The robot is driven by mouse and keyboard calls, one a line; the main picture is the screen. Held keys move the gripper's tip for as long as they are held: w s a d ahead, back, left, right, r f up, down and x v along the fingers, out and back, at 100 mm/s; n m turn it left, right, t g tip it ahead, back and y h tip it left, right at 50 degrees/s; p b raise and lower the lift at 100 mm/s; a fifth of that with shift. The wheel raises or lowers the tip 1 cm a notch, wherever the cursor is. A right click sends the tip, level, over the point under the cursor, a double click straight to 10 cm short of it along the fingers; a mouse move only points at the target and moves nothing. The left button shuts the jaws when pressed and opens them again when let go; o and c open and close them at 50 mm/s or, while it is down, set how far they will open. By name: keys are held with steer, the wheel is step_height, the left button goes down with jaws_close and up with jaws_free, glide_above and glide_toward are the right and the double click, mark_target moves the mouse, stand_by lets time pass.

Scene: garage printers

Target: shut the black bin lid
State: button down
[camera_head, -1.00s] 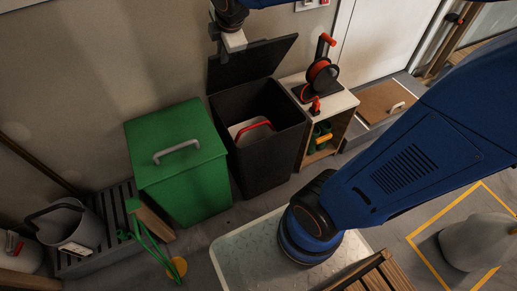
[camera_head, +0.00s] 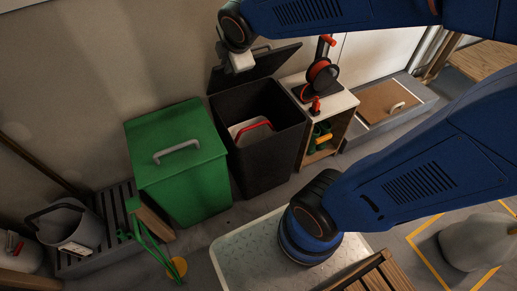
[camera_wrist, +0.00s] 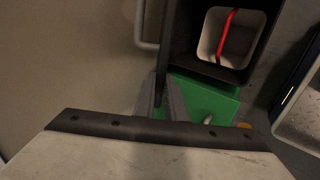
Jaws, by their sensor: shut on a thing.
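The black bin (camera_head: 262,155) stands right of the green bin, and its rim shows in the wrist view (camera_wrist: 181,35). Its black lid (camera_head: 268,66) is hinged at the back and stands raised, tilted a little forward, so the bin's mouth is open. A grey handle bar (camera_wrist: 147,25) on the lid's outer face shows in the wrist view. My gripper (camera_wrist: 167,98) is shut on the lid's edge at its left side; the exact contact is partly hidden. In the head view my gripper (camera_head: 224,58) is at the lid's left edge, partly hidden.
A white container with a red handle (camera_head: 250,128) sits inside the black bin. The green bin (camera_head: 180,165) is closed, close on the left. A small shelf (camera_head: 335,103) with a red reel (camera_head: 321,76) stands close on the right.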

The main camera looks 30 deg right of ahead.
steer(key=shift+s+f+t, duration=0.5)
steer(key=shift+s+f, duration=0.45)
steer(key=shift+s, duration=0.15)
steer(key=shift+s+f, duration=0.4)
steer(key=c, duration=1.7)
jaws_free()
steer(key=shift+s+r, duration=0.1)
steer(key=shift+r, duration=0.05)
steer(key=shift+s+f+v, duration=0.1)
steer(key=shift+s+v, duration=0.05)
steer(key=shift+v, duration=4.15)
steer(key=shift+s+f+v, duration=0.1)
steer(key=shift+f+v, duration=0.05)
steer(key=shift+v, duration=4.15)
